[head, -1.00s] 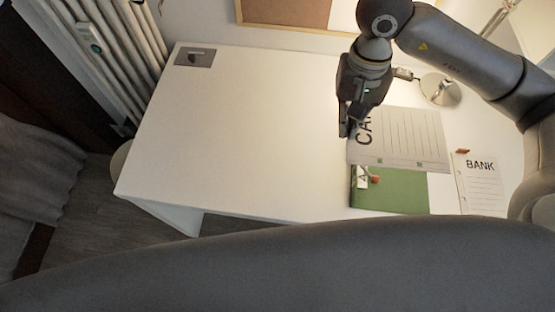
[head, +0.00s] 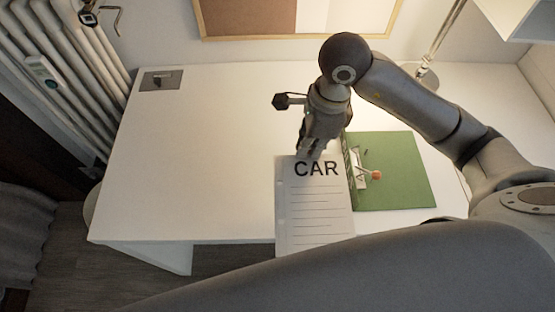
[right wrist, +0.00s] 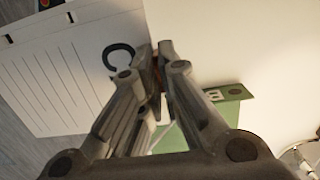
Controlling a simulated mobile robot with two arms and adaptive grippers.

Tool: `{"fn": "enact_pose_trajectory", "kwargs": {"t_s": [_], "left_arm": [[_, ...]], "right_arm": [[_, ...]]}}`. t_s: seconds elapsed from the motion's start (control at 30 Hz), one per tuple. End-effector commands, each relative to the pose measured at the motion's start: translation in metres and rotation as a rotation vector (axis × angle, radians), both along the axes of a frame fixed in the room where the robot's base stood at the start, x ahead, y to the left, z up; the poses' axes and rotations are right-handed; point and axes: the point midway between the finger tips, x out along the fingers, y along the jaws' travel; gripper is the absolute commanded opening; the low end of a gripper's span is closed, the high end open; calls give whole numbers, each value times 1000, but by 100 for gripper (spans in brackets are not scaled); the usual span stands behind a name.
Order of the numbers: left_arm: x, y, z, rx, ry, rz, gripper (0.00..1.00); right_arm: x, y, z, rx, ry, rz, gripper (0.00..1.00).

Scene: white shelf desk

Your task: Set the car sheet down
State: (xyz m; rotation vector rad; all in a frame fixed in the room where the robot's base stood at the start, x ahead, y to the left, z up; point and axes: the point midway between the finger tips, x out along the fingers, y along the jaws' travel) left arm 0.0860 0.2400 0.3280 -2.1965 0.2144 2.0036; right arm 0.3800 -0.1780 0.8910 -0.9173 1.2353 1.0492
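The car sheet (head: 315,208) is a white lined page with "CAR" in bold at its top. In the head view it is left of the green folder, its lower end overlapping the desk's front edge. My right gripper (head: 306,156) is shut on its top edge; the wrist view shows the closed fingers (right wrist: 158,52) at the sheet (right wrist: 55,75), hiding part of the lettering. I cannot tell whether the sheet touches the desk. My left gripper is not in view.
The green folder (head: 400,178) lies on the white desk (head: 195,150), with a white label and a small red piece at its left side. A grey plate (head: 161,80) is at the desk's back left corner. The desk's left half is clear.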

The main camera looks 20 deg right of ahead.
Motion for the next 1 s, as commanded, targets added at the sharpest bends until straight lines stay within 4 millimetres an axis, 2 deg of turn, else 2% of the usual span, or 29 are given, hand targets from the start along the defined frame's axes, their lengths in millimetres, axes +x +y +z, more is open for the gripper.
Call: {"fn": "enact_pose_trajectory", "kwargs": {"t_s": [0.37, 0.53, 0.7, 0.87, 1.0], "left_arm": [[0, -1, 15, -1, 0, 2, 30], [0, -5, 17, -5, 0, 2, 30], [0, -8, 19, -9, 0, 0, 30], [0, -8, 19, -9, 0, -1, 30], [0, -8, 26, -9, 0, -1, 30]], "right_arm": [[75, 20, -32, 2, 4, 0, 0], [100, 27, -64, 1, 5, 1, 0], [115, 30, -83, 1, 3, 2, 0], [121, 31, -91, 1, 3, 3, 0], [122, 32, -109, 1, 7, 3, 0]]}}
